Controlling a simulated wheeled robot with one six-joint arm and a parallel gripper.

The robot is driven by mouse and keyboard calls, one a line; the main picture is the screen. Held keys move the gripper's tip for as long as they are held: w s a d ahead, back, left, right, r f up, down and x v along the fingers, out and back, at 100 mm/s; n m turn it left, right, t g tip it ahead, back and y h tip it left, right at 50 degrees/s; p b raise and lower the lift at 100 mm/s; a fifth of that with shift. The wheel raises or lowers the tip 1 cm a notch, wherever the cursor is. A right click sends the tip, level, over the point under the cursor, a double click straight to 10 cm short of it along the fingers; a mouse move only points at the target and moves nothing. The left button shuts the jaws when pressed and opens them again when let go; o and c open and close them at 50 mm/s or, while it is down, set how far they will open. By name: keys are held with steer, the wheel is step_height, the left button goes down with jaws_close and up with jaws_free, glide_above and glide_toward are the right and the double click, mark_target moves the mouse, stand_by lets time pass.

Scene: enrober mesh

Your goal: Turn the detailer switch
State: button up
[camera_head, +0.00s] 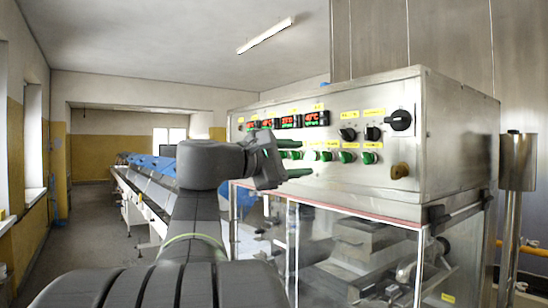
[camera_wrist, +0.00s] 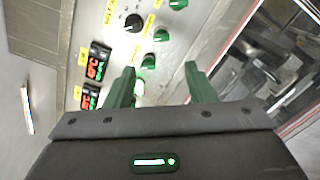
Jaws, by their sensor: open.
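The steel control panel (camera_head: 380,105) carries two small black rotary switches (camera_head: 347,134) and a row of green knobs (camera_head: 346,157) under yellow labels. The label print is too small to read, so I cannot tell which is the detailer switch. My gripper (camera_head: 296,158) is in front of the panel's left-middle part, its green fingers spread and empty. In the wrist view my gripper (camera_wrist: 160,68) is open, with a green knob (camera_wrist: 148,62) showing between the fingertips. Another green knob (camera_wrist: 155,35) and a black switch (camera_wrist: 133,23) lie beyond. I cannot tell whether a finger touches the panel.
Red and green digital displays (camera_head: 317,118) are at the panel's upper left. A large black rotary switch (camera_head: 400,120) and a brass-coloured knob (camera_head: 400,171) are at its right. Clear guard panels (camera_head: 350,225) sit below. A long conveyor (camera_head: 140,185) runs back at left, beside open floor.

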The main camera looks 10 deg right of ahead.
mark_target(342, 158)
steer(key=p+x, duration=0.2)
steer(key=x, duration=1.1)
steer(key=shift+d+p, duration=0.2)
steer(key=shift+p, duration=0.2)
steer(key=c, duration=1)
